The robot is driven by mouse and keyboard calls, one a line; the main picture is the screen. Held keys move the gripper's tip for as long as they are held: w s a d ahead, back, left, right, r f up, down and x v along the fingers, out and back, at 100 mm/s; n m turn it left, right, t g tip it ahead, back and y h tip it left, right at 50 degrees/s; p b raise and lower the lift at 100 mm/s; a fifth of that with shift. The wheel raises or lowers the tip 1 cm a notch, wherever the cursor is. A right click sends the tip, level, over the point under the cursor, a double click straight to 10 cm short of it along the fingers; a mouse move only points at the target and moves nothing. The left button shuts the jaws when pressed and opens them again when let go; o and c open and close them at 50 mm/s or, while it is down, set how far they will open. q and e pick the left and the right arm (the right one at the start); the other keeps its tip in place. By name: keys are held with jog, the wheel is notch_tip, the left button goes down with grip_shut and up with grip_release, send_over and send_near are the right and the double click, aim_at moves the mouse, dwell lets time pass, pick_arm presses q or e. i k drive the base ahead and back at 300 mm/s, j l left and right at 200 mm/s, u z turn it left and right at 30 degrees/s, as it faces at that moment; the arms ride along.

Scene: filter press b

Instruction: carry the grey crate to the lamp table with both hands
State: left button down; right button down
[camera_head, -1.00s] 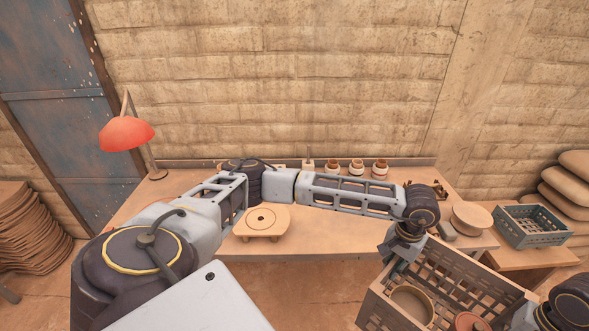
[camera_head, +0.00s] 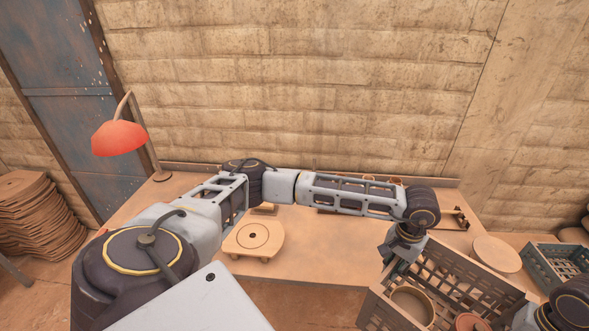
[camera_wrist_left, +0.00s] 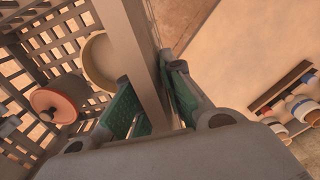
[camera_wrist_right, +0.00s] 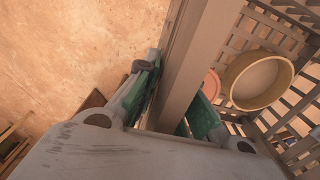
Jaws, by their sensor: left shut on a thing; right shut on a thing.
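The grey crate (camera_head: 378,312), slatted and grey-brown, is at the lower right of the head view, in front of the lamp table (camera_head: 315,258). It holds a tan bowl (camera_head: 412,303) and a reddish pot (camera_head: 468,321). My left gripper (camera_wrist_left: 150,88) is shut on one crate wall; in the head view it is at the crate's left corner. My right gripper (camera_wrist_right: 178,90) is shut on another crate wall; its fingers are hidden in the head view. The crate's lower part is cut off. A red lamp (camera_head: 119,138) stands at the table's left end.
A round-topped stool-like board (camera_head: 252,238) sits on the lamp table, and a round disc (camera_head: 497,253) lies at its right. Small pots at the back are partly behind my left arm. A blue-grey crate (camera_head: 556,268) is at the right. Stacked discs (camera_head: 40,215) stand at the left.

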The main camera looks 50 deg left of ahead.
aim_at(347, 248)
jog(key=i+l+u, duration=0.1)
jog(key=i+u, duration=0.25)
jog(key=i, duration=0.55)
jog(key=u, duration=1.05)
